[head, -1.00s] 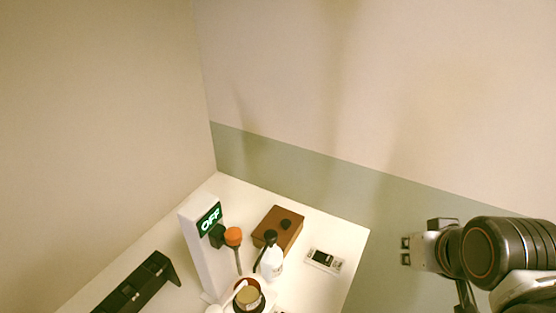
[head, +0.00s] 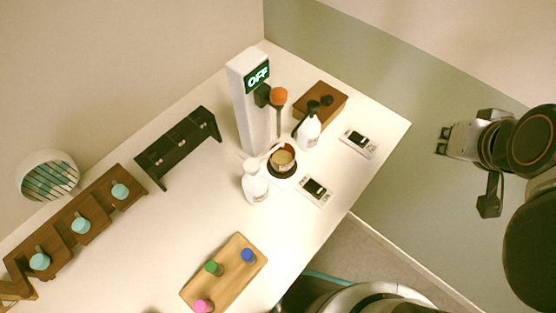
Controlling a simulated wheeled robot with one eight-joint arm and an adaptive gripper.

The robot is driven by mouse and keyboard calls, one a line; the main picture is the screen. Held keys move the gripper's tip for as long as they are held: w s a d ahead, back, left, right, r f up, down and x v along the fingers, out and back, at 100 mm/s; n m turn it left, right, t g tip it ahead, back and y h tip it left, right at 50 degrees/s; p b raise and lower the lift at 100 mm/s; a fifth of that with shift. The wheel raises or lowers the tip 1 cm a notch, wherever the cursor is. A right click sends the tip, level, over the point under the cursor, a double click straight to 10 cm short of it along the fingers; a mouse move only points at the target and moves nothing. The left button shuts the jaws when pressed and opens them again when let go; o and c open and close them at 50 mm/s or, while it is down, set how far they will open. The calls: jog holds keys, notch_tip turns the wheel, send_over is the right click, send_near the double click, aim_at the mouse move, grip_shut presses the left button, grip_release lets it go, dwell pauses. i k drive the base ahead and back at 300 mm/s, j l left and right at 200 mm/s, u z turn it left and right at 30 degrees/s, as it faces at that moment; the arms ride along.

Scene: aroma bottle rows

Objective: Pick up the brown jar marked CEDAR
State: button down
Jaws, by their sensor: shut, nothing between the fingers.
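No label reading CEDAR can be made out, so I cannot tell which item is the brown jar. Several teal-capped jars, one of them at the near end (head: 120,191), sit in the brown stepped rack (head: 100,219) at the left; their bodies are mostly hidden from above. A round brown-and-tan vessel (head: 283,158) stands on a dark round base by the white OFF post. My gripper (head: 443,142) is at the right, past the table edge and far from all of these. It is shut and empty.
A white table (head: 190,215) holds an empty-looking black rack (head: 178,148), the OFF post (head: 250,105), white bottles (head: 255,182), a brown box (head: 320,103) and a wooden tray (head: 225,272) with coloured-capped vials. A round slatted vent (head: 48,175) is at the left. The table's middle is clear.

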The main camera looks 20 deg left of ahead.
aim_at(283, 160)
jog(key=u, duration=1.35)
jog(key=k+j+z, duration=0.3)
jog(key=j, duration=0.2)
jog(key=k+j+z, duration=0.2)
jog(key=j+z, duration=0.15)
jog(key=j, duration=0.2)
jog(key=k+j+z, duration=0.3)
jog(key=j, duration=0.1)
